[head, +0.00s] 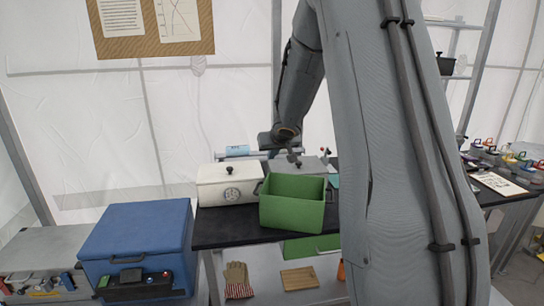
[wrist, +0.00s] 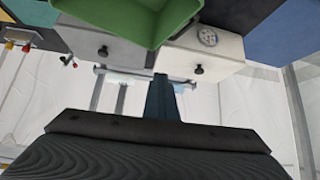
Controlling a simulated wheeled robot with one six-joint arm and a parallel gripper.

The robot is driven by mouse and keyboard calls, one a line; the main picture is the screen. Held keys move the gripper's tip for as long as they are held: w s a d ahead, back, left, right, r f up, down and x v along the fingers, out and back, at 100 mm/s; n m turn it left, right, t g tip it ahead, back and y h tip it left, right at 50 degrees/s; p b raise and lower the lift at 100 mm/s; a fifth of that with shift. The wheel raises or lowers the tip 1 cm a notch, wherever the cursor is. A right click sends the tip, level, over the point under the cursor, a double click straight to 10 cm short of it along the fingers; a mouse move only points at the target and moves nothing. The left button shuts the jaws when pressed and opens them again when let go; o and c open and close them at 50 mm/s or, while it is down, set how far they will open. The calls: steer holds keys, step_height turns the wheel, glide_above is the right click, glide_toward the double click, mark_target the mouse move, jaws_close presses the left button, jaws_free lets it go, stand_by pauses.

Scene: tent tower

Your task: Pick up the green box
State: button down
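The green box (head: 292,211) is an open-topped bin standing near the front edge of the black table (head: 225,233). The part of its inside that shows is empty. In the wrist view, which looks upside down, the green box (wrist: 120,25) is cut off by the top edge. My gripper (head: 290,155) is above and behind the box in the head view, apart from it. In the wrist view my gripper (wrist: 163,98) shows as a dark narrow shape pointing up toward the boxes. Whether its fingers are parted is unclear.
A white lidded box (head: 229,184) and a grey lidded box (head: 297,166) stand close behind the green box. A blue cooler (head: 138,238) stands left of the table. Gloves (head: 237,280) and a wooden board (head: 299,279) lie below. My arm hides the table's right part.

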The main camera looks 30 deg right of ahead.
steer(key=c, duration=0.5)
jaws_free()
